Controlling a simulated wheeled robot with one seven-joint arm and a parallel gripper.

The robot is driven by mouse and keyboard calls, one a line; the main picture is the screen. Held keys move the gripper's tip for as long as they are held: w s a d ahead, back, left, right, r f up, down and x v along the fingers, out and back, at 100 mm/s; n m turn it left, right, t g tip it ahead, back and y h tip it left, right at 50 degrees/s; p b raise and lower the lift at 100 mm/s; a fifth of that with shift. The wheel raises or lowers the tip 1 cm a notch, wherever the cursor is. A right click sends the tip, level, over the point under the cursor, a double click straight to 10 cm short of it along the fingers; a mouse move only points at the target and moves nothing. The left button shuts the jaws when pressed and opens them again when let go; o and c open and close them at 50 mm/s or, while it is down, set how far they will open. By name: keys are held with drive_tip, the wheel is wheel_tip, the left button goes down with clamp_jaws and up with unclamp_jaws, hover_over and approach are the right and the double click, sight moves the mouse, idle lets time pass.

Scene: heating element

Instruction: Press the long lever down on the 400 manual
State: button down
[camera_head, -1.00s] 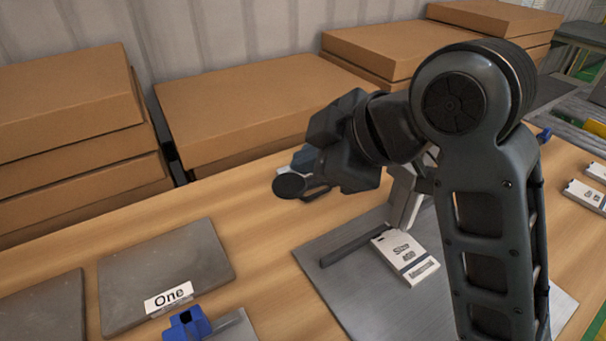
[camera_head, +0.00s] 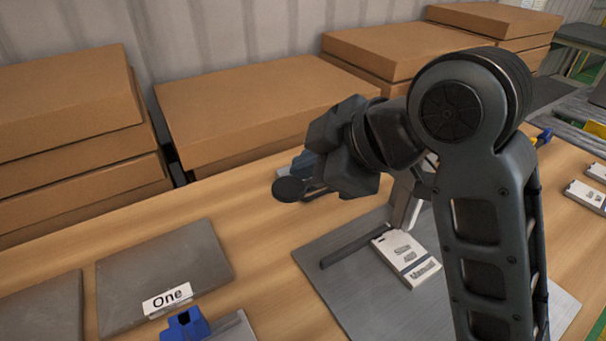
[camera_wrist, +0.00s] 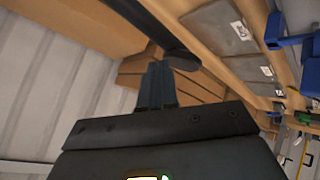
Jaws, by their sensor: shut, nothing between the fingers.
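The 400 manual is a machine on a grey metal plate (camera_head: 350,300), with a white label block (camera_head: 408,258) reading roughly "Slim 400 Manual". A dark lever with a round, flat end (camera_head: 289,189) sticks out to the left beneath my gripper (camera_head: 302,162). My own arm hides most of the machine and the lever's root. In the wrist view the lever's round end (camera_wrist: 183,60) shows just beyond and to the right of my fingertips (camera_wrist: 160,72). My fingers are shut and empty. I cannot tell whether they touch the lever.
Brown cardboard boxes (camera_head: 250,110) line the back of the wooden table (camera_head: 265,235). Grey plates, one with a "One" sign (camera_head: 167,299), and a blue part (camera_head: 186,324) lie at the left. More white labels (camera_head: 588,195) lie at the right.

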drive_tip(key=shift+s+a+f+b, duration=0.1)
drive_tip(key=shift+f+b, duration=0.65)
drive_tip(key=shift+f, duration=0.45)
drive_tip(key=shift+a+f+b, duration=0.1)
drive_tip(key=shift+f+b, duration=0.65)
drive_tip(key=shift+f, duration=0.4)
idle(1.9)
idle(0.5)
wheel_tip(320, 180, up, 6)
drive_tip(key=p, duration=0.6)
drive_tip(key=shift+d+r, duration=0.25)
drive_tip(key=shift+d, duration=0.05)
idle(0.4)
wheel_tip(320, 180, up, 5)
drive_tip(key=p, duration=0.4)
hover_over(306, 192)
drive_tip(key=w, duration=0.1)
drive_tip(key=shift+d, duration=0.45)
drive_tip(key=shift+d, duration=0.1)
